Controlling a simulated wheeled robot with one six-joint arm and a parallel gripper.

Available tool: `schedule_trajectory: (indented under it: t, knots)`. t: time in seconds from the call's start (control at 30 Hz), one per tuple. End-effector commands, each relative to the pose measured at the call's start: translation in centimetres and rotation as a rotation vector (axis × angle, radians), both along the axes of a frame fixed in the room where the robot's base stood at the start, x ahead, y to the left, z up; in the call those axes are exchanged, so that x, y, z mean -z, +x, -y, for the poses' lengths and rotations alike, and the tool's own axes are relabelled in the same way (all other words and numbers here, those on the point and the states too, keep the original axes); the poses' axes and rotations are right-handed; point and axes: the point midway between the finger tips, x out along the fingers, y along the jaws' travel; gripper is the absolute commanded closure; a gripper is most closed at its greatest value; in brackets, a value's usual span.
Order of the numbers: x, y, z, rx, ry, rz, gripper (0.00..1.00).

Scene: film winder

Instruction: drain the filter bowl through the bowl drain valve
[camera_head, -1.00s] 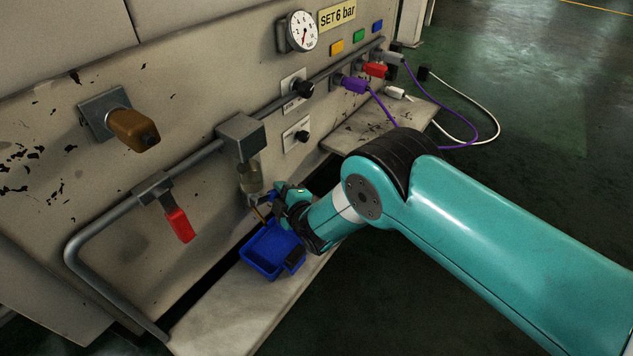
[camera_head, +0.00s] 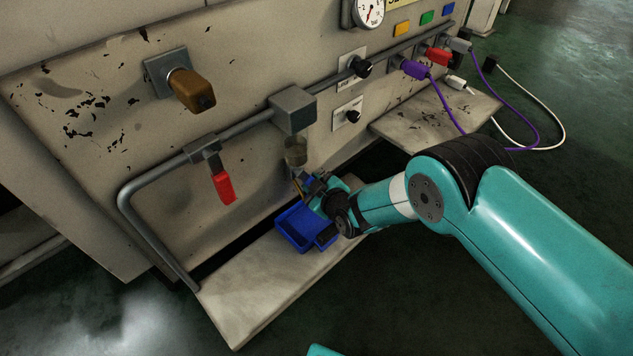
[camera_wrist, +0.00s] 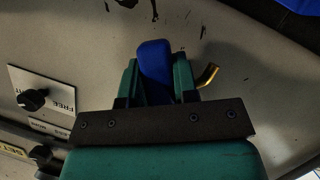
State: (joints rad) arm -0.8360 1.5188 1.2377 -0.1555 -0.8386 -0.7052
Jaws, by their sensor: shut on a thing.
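The filter bowl (camera_head: 296,152) is a cloudy, see-through cup hanging under the grey block on the pipe. My gripper (camera_head: 312,188) is just below and to the right of it, in front of the panel. In the wrist view my gripper (camera_wrist: 154,80) is shut on a blue lever (camera_wrist: 154,60), which appears to be the drain valve's handle. A brass-coloured bent spout (camera_wrist: 208,75) shows beside the jaws. A blue tray (camera_head: 290,239) stands on the ledge below the bowl. The valve body is mostly hidden by my gripper.
A red lever (camera_head: 222,188) hangs from the pipe at left. A brown knob (camera_head: 192,90) juts out above it. Black knobs (camera_head: 361,67) and a pressure gauge (camera_head: 369,12) are up right. Purple (camera_head: 414,69) and red connectors (camera_head: 437,56) sit farther right. The ledge (camera_head: 245,288) is bare left of the tray.

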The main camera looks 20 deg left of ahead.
Motion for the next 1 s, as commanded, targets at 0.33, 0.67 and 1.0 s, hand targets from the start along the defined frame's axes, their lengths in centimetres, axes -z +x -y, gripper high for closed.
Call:
schedule_trajectory:
  t: [0.33,0.67,1.0]
  knots:
    - [0.2,-0.4,-0.1,-0.007,-0.001,-0.008,1.00]
    - [0.1,-0.2,0.0,-0.002,0.001,-0.005,0.47]
    - [-1.1,-1.2,1.7,0.000,-0.001,-0.007,0.47]
